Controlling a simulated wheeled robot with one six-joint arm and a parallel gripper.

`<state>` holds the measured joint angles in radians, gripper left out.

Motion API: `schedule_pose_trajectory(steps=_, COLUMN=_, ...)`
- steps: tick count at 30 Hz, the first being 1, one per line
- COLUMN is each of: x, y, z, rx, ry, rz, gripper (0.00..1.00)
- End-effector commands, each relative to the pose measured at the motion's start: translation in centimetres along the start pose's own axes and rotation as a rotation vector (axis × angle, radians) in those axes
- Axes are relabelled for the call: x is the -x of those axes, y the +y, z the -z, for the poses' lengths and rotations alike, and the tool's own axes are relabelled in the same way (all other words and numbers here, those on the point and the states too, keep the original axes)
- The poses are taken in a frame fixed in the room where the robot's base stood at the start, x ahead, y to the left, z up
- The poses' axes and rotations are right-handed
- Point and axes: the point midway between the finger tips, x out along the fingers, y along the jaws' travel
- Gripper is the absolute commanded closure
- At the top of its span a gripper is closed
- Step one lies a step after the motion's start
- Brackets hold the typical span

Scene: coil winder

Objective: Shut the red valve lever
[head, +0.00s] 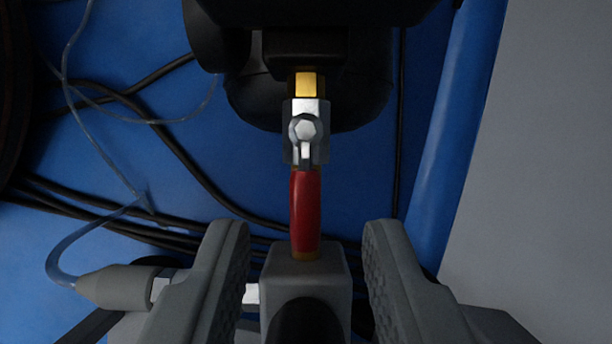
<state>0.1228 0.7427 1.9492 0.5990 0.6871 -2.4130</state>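The red valve lever (305,212) points straight down in the picture, in line with the valve. Its top end joins the silver valve body (306,108) at a hex nut, with a brass fitting (306,84) above. The lever's lower end lies over a grey block (306,270). My gripper (305,235) is open, one finger left and one right of the lever's lower end and the grey block. Gaps show on both sides, so neither finger appears to touch the lever. The depth between fingers and lever is hard to judge.
A black rounded housing (306,100) sits above the valve. Black cables (180,150) and a clear tube (75,240) run across the blue panel (150,125) on the left. A grey conical fitting (115,287) is beside my left finger. A blue post (452,130) stands at the right.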

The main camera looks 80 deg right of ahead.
Motion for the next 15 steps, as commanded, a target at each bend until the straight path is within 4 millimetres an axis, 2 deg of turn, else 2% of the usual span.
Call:
schedule_pose_trajectory(steps=6, x=-1.5, y=0.0, z=0.0, rx=0.0, ry=0.001, rz=0.001, gripper=0.66)
schedule_pose_trajectory(steps=15, x=-1.6, y=0.0, z=0.0, rx=0.0, ry=0.0, rz=0.0, gripper=0.66)
